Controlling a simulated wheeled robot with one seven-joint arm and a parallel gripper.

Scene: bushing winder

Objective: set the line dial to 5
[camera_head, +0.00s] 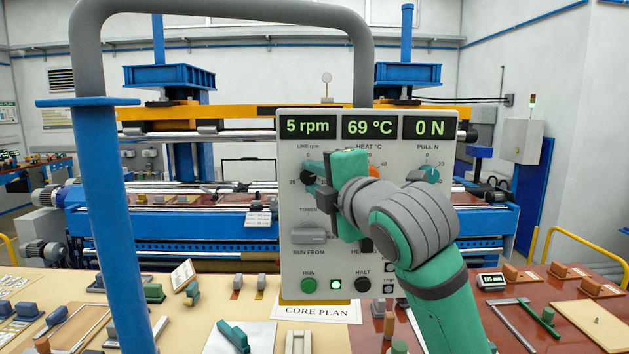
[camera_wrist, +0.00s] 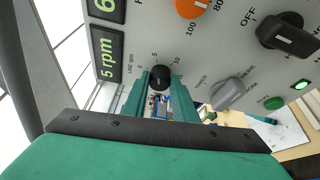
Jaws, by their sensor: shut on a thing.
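The line dial (camera_wrist: 160,77) is a small black knob on the light grey control panel (camera_head: 294,265). In the wrist view the two green fingers of my gripper (camera_wrist: 160,84) stand on either side of the dial and are shut on it. The line display (camera_head: 307,126) reads 5 rpm; it also shows in the wrist view (camera_wrist: 107,58). In the head view my gripper (camera_head: 319,184) is at the panel's upper left, and its body and wrist hide most of the dial and part of the panel.
The heat display (camera_head: 369,126) reads 69 °C and the pull display (camera_head: 430,126) reads 0 N. A teal pull dial (camera_head: 429,174), a grey lever (camera_head: 309,236), a green run button (camera_head: 308,285) and a black halt button (camera_head: 362,285) share the panel. A blue post (camera_head: 112,220) stands at left.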

